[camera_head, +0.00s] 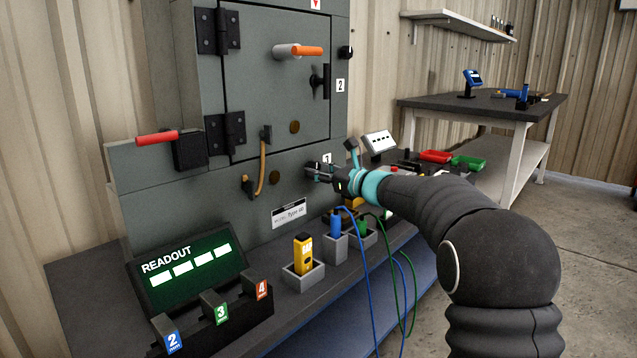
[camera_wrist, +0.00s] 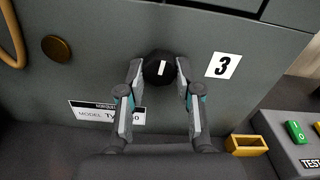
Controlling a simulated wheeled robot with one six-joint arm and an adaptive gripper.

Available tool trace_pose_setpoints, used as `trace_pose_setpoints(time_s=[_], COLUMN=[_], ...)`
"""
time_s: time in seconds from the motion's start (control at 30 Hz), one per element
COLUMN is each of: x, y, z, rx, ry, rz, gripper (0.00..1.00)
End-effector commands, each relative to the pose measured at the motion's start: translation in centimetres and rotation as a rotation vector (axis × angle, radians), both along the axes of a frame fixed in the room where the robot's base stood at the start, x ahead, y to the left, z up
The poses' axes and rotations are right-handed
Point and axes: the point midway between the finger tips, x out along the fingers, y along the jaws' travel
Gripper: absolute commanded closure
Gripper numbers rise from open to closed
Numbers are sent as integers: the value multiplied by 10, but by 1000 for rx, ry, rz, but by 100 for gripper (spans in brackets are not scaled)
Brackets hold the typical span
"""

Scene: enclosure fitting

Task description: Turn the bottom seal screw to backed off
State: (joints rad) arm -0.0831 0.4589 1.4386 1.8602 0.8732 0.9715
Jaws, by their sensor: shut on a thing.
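The bottom seal screw is a round black knob (camera_wrist: 159,67) with a white line on its face, low on the grey enclosure front (camera_wrist: 110,45), left of the label 3 (camera_wrist: 223,65). Its white line stands close to upright, slightly tilted. My gripper (camera_wrist: 160,70) has one finger on each side of the knob and is shut on it. In the camera_head view my gripper (camera_head: 316,172) reaches the enclosure's lower front from the right and hides most of the knob.
A brass disc (camera_wrist: 57,48) and a tan cable (camera_head: 262,165) are left of the knob. A model plate (camera_head: 289,213) sits below. A yellow meter (camera_head: 303,255), a blue tool (camera_head: 336,224) and hanging leads stand on the bench in front. A yellow bin (camera_wrist: 246,145) lies lower right.

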Motion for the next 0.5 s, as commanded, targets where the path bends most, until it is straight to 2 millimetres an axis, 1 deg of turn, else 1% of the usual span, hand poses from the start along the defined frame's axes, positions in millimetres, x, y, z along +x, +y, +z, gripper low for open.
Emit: trace_pose_setpoints(time_s=[0.37,0.4,0.47,0.5], x=[0,0,0,0], y=[0,0,0,0], z=[1,1,1,1], rx=[-16,-16,-16,-16], ry=[-19,-19,-19,-19], rz=[0,0,0,0], gripper=[100,59,44,41])
